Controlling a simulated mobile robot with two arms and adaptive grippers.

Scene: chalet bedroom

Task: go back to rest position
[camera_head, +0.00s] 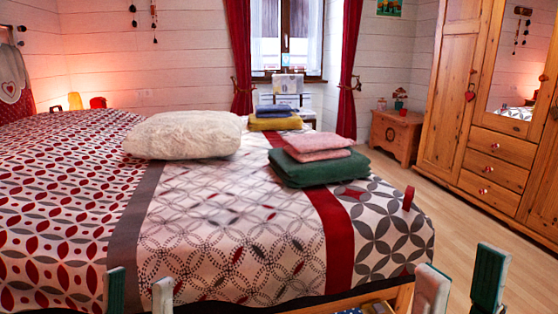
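My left gripper (139,292) shows at the bottom left, in front of the bed's near edge. Its two fingers stand apart with nothing between them. My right gripper (461,285) shows at the bottom right, over the floor beside the bed's near corner. Its fingers are also apart and empty. Only the finger ends of both grippers are in view; the arms are out of the picture.
A bed (230,255) fills the left and middle. On it lie a fluffy white cushion (185,135), folded pink cloths (318,147) on a green one (320,170), and another folded stack (275,122). A wooden wardrobe (455,110) stands right; the wooden floor (480,225) before it is clear.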

